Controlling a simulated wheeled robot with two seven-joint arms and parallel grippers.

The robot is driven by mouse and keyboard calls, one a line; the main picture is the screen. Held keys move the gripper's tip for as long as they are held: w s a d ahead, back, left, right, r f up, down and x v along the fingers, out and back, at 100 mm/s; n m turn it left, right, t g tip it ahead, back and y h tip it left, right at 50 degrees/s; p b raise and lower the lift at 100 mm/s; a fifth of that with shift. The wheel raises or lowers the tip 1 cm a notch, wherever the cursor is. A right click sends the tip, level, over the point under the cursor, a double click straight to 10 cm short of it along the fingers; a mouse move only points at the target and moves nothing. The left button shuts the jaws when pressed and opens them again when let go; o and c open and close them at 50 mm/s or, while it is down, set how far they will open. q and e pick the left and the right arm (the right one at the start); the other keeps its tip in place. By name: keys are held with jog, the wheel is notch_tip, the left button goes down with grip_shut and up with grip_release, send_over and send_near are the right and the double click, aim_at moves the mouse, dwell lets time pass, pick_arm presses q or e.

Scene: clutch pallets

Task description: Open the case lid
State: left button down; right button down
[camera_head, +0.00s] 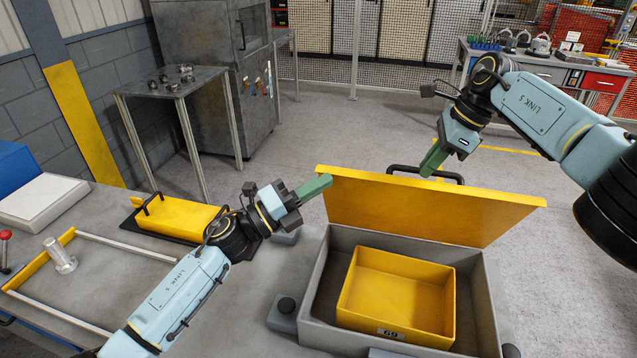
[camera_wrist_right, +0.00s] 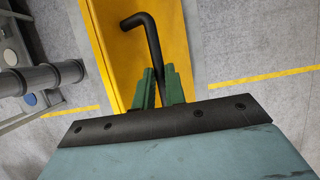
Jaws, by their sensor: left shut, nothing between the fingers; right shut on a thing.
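The grey case (camera_head: 315,300) stands on the table with its yellow lid (camera_head: 420,207) raised up at its back edge. The lid also shows in the right wrist view (camera_wrist_right: 115,50). A black handle (camera_head: 405,170) is on the lid's far side, and it shows in the right wrist view (camera_wrist_right: 150,40). My right gripper (camera_head: 432,163) is shut on the handle, its green fingers on either side of the bar in the right wrist view. My left gripper (camera_head: 318,187) is shut and empty, close to the left end of the lid; I cannot tell whether it touches.
A yellow bin (camera_head: 395,290) marked 69 sits inside the case. A yellow block with a black handle (camera_head: 178,217) lies on a dark plate to the left. Floor behind the lid is clear.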

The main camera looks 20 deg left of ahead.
pick_arm(q)
jog(key=shift+w, duration=0.2)
pick_arm(e)
jog(key=shift+d+f, duration=0.1)
jog(key=shift+f, duration=0.25)
